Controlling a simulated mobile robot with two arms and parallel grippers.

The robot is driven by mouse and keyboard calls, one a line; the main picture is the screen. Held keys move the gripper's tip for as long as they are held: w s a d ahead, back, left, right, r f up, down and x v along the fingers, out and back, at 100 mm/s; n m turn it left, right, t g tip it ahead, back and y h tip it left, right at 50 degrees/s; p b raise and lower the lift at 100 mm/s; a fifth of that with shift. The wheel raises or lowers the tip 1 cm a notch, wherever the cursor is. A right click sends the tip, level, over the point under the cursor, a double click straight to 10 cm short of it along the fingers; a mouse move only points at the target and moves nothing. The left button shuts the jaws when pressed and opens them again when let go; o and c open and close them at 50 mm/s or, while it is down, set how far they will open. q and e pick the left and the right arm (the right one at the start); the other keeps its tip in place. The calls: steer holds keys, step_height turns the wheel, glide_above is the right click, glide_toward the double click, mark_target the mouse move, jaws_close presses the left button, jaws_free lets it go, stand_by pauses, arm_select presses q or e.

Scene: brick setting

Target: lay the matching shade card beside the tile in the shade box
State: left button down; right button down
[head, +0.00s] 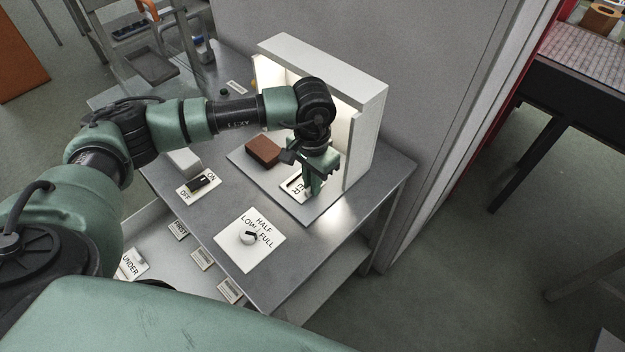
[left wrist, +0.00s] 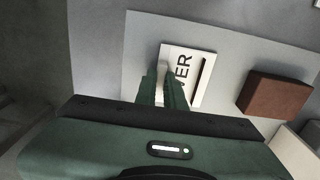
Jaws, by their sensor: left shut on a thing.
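The shade box (head: 377,108) is a white lit booth with a grey floor plate at the back right of the table. A reddish-brown tile (head: 263,150) lies on its floor; it also shows in the left wrist view (left wrist: 275,94). A white card (head: 291,182) with a dark slot lies close to the floor beside the tile, a gap between them. Its lettering ends in "VER" in the left wrist view (left wrist: 197,58). My left gripper (head: 314,190) points down over the card's edge, shut on a pale grip there. Whether the card touches the floor is unclear. My right gripper is out of view.
A LOW/HALF/FULL dial plate (head: 250,240) and an ON/OFF switch plate (head: 198,185) are on the grey table (head: 230,212). An UNDER card (head: 133,264) and several small labels stand along the left front. The table's front right corner is clear.

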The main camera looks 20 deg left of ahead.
arm_select(q)
steer(key=shift+f+b, duration=0.15)
steer(key=shift+b, duration=0.15)
steer(key=c, duration=1.5)
jaws_free()
steer(key=shift+r+p, duration=0.3)
steer(key=shift+p, duration=0.05)
steer(key=shift+w+r, duration=0.1)
steer(key=shift+r, duration=0.2)
step_height(320, 180, up, 11)
steer(key=b, duration=0.2)
steer(key=shift+r+b, duration=0.15)
steer(key=shift+b, duration=0.15)
